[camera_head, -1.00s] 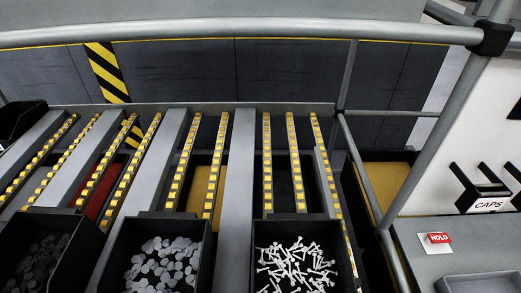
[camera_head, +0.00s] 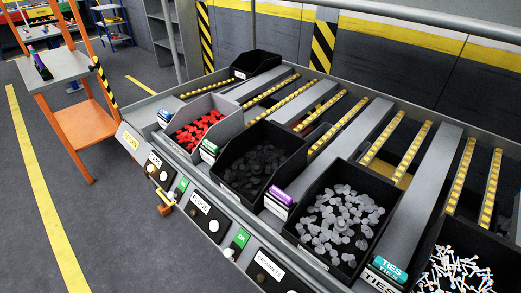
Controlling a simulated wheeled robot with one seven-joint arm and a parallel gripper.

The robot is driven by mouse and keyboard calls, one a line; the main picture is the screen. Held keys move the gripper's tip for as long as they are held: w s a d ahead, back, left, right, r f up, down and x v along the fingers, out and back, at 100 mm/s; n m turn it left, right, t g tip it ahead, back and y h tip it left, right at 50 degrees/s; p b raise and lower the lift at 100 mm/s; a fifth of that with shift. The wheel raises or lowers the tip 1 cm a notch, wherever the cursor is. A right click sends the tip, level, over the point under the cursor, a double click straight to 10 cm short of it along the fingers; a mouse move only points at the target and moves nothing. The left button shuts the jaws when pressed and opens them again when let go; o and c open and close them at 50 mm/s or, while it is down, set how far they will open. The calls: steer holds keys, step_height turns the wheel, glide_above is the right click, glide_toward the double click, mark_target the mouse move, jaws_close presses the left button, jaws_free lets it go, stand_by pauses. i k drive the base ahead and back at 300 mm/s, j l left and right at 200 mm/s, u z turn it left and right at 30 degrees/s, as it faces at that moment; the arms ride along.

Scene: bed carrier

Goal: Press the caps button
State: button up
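No button in view carries a label I can read as caps. A sloped front panel (camera_head: 236,222) runs below the bins, with pale round knobs or buttons beside white labels. One label (camera_head: 200,203) seems to read plugs (camera_head: 213,226), and a nearer one seems to read grommets (camera_head: 270,266). The leftmost white label (camera_head: 155,159) is too small to read surely; round knobs (camera_head: 163,176) sit below it. Green tags (camera_head: 241,238) stand on the panel. My gripper is not in view.
Bins hold red pieces (camera_head: 197,131), black pieces (camera_head: 258,160), grey discs (camera_head: 340,222) and white ties (camera_head: 455,272). Yellow roller rails (camera_head: 338,127) slope behind them. An orange-legged stand (camera_head: 85,125) is at the left. Grey floor with a yellow line (camera_head: 45,205) is open there.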

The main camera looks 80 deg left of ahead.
mark_target(164, 177)
steer(key=u, duration=3.25)
